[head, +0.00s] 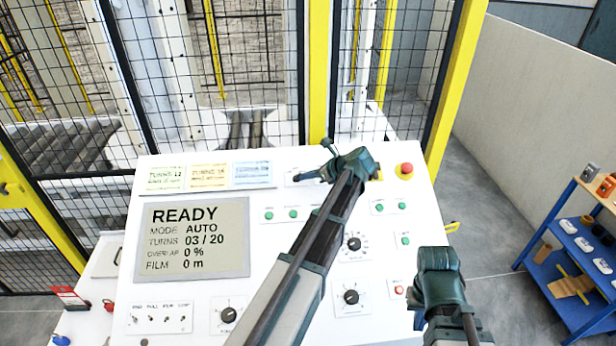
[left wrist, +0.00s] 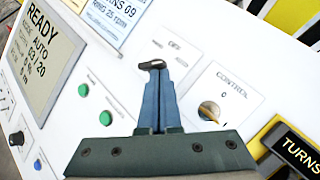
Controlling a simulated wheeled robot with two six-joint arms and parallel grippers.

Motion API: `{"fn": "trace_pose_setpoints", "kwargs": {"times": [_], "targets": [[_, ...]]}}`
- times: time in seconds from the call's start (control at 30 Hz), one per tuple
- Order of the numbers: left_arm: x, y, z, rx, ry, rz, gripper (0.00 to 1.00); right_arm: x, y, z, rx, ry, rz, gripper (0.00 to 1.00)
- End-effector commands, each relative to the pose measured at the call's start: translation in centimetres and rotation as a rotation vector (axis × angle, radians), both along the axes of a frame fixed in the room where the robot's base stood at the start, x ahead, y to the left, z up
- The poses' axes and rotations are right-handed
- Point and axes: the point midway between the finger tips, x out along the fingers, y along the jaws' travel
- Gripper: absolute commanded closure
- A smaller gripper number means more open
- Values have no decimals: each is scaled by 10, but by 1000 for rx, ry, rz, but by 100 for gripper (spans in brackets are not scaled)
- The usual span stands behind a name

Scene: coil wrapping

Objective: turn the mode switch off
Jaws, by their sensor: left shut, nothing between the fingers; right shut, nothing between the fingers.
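The control panel (head: 200,312) is white, and its screen (head: 195,237) reads READY, MODE AUTO. In the left wrist view, a small dark lever (left wrist: 150,65) stands at my left gripper's fingertips (left wrist: 157,76), beside a printed OFF; it may be the mode switch. I cannot tell whether they touch. In the head view, my left gripper (head: 328,172) is over the panel's upper part and covers some of it. Its fingers are shut and empty. My right gripper (head: 435,285) is shut and empty at the panel's right edge; its fingertips are not clear.
A CONTROL knob (left wrist: 208,112) sits right of the lever. Green buttons (head: 268,215), black dials (head: 354,243) and a red emergency stop (head: 405,168) are on the panel. A mesh fence (head: 215,60) stands behind. A blue shelf (head: 560,270) is at the right.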

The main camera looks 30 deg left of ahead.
Motion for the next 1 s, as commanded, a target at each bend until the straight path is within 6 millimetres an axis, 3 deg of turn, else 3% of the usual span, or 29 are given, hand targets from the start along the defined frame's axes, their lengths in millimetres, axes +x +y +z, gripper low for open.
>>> {"fn": "trace_pose_setpoints", "kwargs": {"times": [1.0], "targets": [[11,12,8,2,0,1,100,0,0,8,0,0,1,100]]}}
